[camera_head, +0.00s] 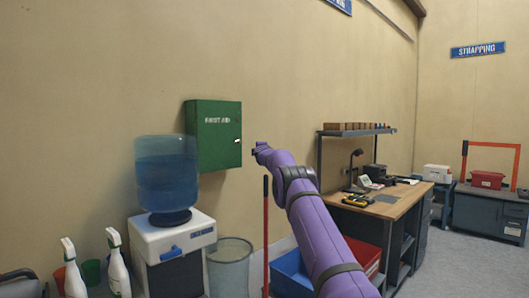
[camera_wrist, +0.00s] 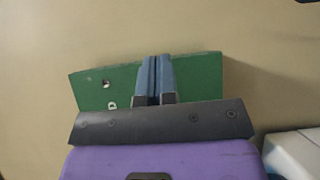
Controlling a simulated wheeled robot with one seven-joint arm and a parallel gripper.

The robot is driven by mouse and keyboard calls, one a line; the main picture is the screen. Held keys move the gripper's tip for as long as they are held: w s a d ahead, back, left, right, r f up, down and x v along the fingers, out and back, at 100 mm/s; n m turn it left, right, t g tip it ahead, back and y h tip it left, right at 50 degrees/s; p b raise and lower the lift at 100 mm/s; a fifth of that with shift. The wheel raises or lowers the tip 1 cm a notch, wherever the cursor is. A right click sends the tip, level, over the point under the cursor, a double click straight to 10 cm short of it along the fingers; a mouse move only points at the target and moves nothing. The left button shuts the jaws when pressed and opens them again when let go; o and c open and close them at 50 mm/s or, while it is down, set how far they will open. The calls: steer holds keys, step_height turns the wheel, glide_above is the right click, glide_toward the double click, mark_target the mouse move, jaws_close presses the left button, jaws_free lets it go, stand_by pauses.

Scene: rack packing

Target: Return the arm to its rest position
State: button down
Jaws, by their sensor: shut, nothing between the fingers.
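My purple arm reaches up and forward from the lower right in the head view, with my gripper (camera_head: 262,149) at its far end. The gripper is close to the right side of the green first aid cabinet (camera_head: 216,120) on the wall. In the wrist view my gripper's two blue-grey fingers (camera_wrist: 152,78) are together with nothing between them. The cabinet also shows behind them in the wrist view (camera_wrist: 204,80). The cabinet door looks shut in the head view. I cannot tell whether the fingertips touch it.
A water cooler (camera_head: 173,242) stands below the cabinet, with spray bottles (camera_head: 118,265) to its left. A bin (camera_head: 230,270) and a red pole (camera_head: 266,235) stand right of it. A workbench (camera_head: 385,208) with a shelf is further right. Open floor (camera_head: 465,265) lies at lower right.

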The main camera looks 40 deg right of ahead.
steer(key=shift+s, duration=0.4)
steer(key=s+a+r+m+g, duration=0.2)
steer(key=s+a+r+m, duration=0.3)
steer(key=s+a+r, duration=0.6)
steer(key=s+a+r+m+g, duration=0.2)
steer(key=s+a+r+m, duration=0.3)
steer(key=s+a, duration=0.85)
steer(key=s+a+f+g+y, duration=0.2)
steer(key=s+a+f, duration=0.5)
steer(key=s, duration=0.8)
steer(key=s+a+f+m+g+y, duration=0.1)
steer(key=s+a+f+y, duration=0.3)
steer(key=s, duration=1.1)
steer(key=s+a+f+g+y, duration=0.3)
steer(key=s+a+f, duration=0.7)
steer(key=s, duration=0.5)
steer(key=shift+s+a+f+m+y, duration=0.2)
steer(key=shift+s+a+m+y, duration=0.1)
steer(key=shift+a, duration=0.5)
